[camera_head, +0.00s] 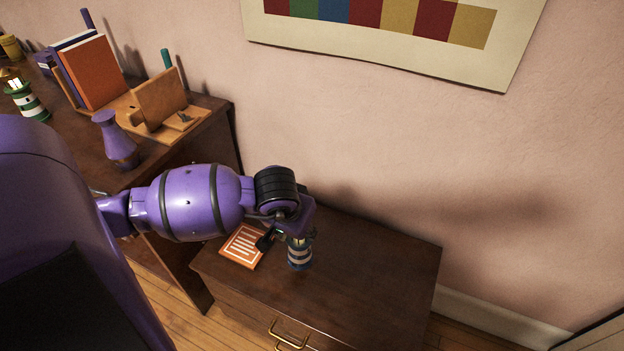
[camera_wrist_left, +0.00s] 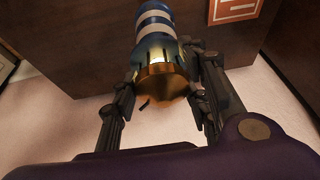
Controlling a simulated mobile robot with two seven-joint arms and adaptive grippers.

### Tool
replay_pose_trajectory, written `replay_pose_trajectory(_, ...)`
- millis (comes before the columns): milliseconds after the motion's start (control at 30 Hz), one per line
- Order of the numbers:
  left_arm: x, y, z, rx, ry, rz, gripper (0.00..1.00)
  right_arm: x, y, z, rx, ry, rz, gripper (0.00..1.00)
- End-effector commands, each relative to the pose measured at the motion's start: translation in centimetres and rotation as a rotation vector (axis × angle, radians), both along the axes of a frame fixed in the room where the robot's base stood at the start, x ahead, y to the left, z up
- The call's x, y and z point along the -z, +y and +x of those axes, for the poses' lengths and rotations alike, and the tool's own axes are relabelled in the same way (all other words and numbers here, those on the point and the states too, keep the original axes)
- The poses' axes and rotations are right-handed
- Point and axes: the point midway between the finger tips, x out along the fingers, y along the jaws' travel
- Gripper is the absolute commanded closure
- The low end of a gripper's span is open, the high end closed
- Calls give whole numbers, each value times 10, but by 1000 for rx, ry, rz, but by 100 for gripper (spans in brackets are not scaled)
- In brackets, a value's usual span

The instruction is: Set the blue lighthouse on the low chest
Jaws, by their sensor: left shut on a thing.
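The blue lighthouse (camera_head: 300,255), banded blue and white, is over the low chest (camera_head: 375,270). I cannot tell whether its base touches the chest top. My left gripper (camera_head: 293,230) comes from above and is shut on its upper part. In the left wrist view the lighthouse (camera_wrist_left: 155,30) shows its golden top between the two fingers (camera_wrist_left: 165,90), its banded body pointing away over dark brown wood. My right gripper is not in view.
An orange card (camera_head: 243,246) with white lines lies on the chest, left of the lighthouse. The chest's right part is bare. The taller desk holds a green-banded lighthouse (camera_head: 31,104), a purple vase (camera_head: 117,145), books (camera_head: 95,72) and a wooden stand (camera_head: 160,97).

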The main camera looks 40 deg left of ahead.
Motion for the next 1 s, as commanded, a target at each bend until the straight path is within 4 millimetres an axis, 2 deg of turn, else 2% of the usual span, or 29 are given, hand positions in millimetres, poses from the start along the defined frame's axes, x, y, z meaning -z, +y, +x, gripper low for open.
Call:
replay_pose_trajectory(100, 18, -12, 13, -1, -4, -5, 100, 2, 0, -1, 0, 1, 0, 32)
replay_pose_trajectory(200, 27, -16, 18, -2, -5, -3, 100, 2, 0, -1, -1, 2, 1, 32)
replay_pose_trajectory(433, 40, -24, 26, -1, -4, -3, 100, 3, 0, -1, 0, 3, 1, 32)
replay_pose_trajectory(600, 65, -22, 24, -2, -2, -3, 100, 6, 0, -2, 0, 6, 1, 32)
replay_pose_trajectory(933, 69, -21, 25, 1, -5, 2, 100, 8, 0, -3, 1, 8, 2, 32)
replay_pose_trajectory(967, 70, -21, 24, 1, -3, 1, 57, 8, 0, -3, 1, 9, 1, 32)
replay_pose_trajectory(1000, 70, -22, 24, 1, -3, 0, 52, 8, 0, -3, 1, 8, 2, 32)
